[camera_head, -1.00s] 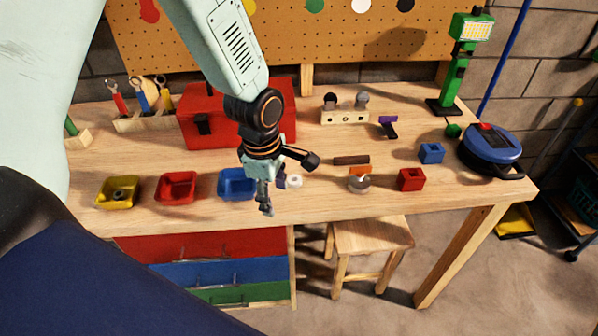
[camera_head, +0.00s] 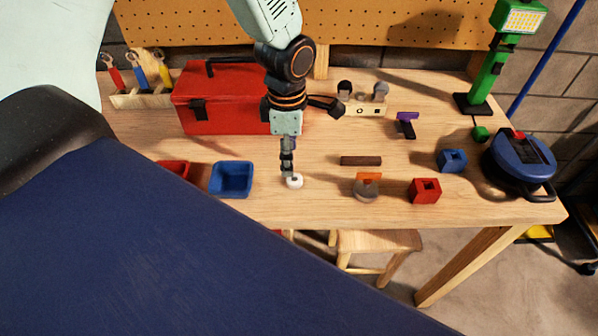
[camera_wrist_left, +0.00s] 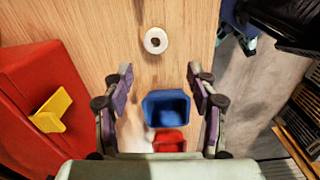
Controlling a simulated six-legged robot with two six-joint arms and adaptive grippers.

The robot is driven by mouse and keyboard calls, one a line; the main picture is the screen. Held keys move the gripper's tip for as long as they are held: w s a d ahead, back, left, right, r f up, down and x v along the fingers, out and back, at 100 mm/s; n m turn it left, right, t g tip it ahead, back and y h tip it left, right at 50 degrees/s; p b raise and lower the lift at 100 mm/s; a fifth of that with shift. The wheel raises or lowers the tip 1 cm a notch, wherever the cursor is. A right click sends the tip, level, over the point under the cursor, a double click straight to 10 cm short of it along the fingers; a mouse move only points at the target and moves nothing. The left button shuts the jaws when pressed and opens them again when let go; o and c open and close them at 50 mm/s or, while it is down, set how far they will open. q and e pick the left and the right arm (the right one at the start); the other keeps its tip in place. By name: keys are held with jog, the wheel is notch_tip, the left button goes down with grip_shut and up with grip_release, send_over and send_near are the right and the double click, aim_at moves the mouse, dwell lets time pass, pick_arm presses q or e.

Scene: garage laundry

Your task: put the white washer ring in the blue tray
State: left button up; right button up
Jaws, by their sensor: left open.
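The white washer ring (camera_head: 295,182) lies flat on the wooden workbench, right of the blue tray (camera_head: 231,193). The tray looks empty. My left gripper (camera_head: 287,172) points down from above at the ring; its fingers overlap the ring's far edge in the head view. In the left wrist view the fingers (camera_wrist_left: 160,76) are spread with nothing between them. There the ring (camera_wrist_left: 156,32) shows ahead of the fingertips, and the blue tray (camera_wrist_left: 152,100) shows between the fingers. I cannot tell the exact height above the bench. My right gripper is in neither view.
A red toolbox (camera_head: 225,105) stands behind the left gripper. A red tray (camera_head: 174,167) is partly hidden at left. Right of the ring are a dark bar (camera_head: 361,161), a scraper-like tool (camera_head: 367,190) and a red block (camera_head: 424,191). Bare bench lies in front of the ring.

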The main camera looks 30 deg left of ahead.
aim_at(295, 175)
pick_arm(q)
jog(key=shift+w, duration=0.15)
jog(key=shift+w+d+f, duration=0.15)
jog(key=shift+d+f, duration=0.15)
jog(key=shift+f, duration=0.3)
jog(key=shift+w+d+f, duration=0.1)
jog(key=shift+d+f, duration=0.15)
jog(key=shift+f, duration=0.3)
jog(key=f, duration=0.5)
jog(key=shift+a, duration=0.35)
jog(key=shift+w+d+f, duration=0.25)
jog(key=shift+s+a, duration=0.25)
jog(key=shift+c, duration=1.4)
jog(key=shift+w+d, duration=0.2)
jog(key=shift+w, duration=0.05)
jog(key=c, duration=0.6)
jog(key=shift+s, duration=0.1)
jog(key=shift+c, duration=0.2)
